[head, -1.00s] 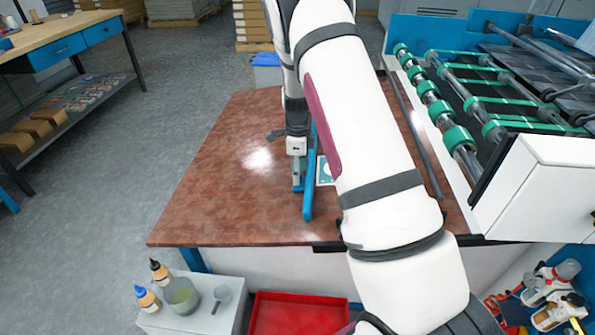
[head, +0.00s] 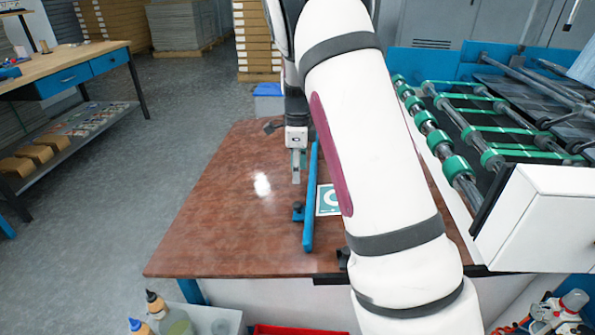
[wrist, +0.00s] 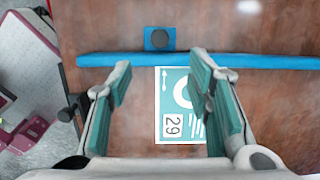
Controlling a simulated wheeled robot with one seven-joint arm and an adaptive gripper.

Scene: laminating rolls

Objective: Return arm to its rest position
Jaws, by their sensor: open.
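My gripper (head: 296,178) hangs above the brown table (head: 215,225), near its middle, in the head view. In the wrist view my gripper (wrist: 168,95) has its two teal-padded fingers spread wide apart, with nothing between them. Below it lie a blue bar (wrist: 200,60) and a white and teal printed card (wrist: 180,135) marked 29. The card (head: 329,200) also shows in the head view, flat on the table beside the blue bar (head: 311,215). My white arm hides part of the table's right side.
A roller machine (head: 450,160) with green rings stands along the table's right side. A blue-lidded bin (head: 268,92) stands behind the table. A workbench (head: 65,65) is at the far left. Bottles (head: 156,304) stand at the front left. The table's left half is clear.

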